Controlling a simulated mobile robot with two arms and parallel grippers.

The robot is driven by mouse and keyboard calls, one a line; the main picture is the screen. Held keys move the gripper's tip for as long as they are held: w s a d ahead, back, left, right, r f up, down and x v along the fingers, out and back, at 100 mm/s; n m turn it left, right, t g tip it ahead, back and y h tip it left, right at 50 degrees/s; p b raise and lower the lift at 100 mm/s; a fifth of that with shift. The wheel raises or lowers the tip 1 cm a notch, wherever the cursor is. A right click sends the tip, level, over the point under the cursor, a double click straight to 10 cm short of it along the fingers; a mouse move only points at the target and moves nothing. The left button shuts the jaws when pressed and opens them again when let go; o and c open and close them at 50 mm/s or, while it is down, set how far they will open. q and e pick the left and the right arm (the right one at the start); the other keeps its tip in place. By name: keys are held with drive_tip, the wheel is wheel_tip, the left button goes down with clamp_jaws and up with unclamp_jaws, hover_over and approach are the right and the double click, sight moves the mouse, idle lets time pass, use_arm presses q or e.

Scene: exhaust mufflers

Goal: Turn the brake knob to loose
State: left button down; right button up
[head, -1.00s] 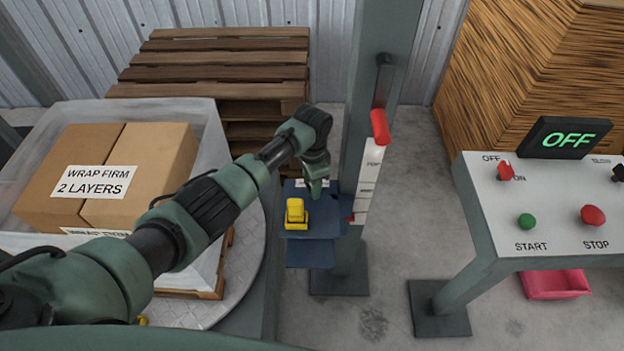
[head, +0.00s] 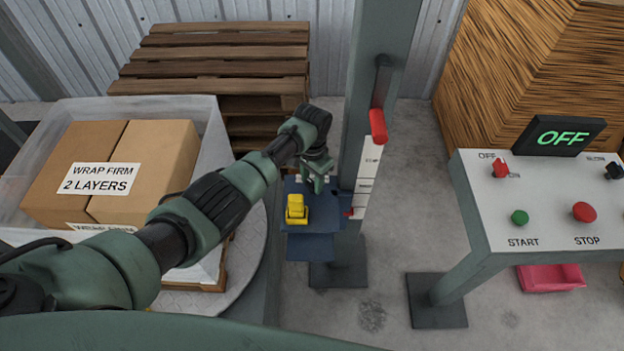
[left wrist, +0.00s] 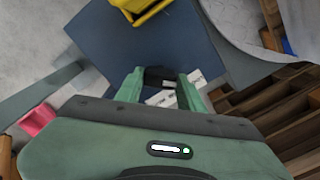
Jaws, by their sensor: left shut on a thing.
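My left gripper (head: 316,186) is over the back right part of a small dark blue carriage plate (head: 322,222) beside a grey-green post. In the left wrist view its two fingers (left wrist: 160,88) stand either side of a dark knob (left wrist: 160,74) and are shut on it. In the head view the gripper hides this knob. White label plates with dark lettering lie by the knob, partly covered by a finger; I cannot read which setting it points to. My right gripper is not in view.
A yellow part (head: 296,209) sits on the plate close to the gripper. The post (head: 376,100) carries a red pointer (head: 377,122) and white scale. Wrapped boxes (head: 150,170) stand on the turntable at left. A control console (head: 545,215) reading OFF is at right.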

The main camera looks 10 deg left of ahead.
sight(312, 183)
use_arm(q)
drive_tip(key=c, duration=0.9)
unclamp_jaws()
wheel_tip(312, 183, up, 8)
drive_tip(key=shift+f, duration=0.1)
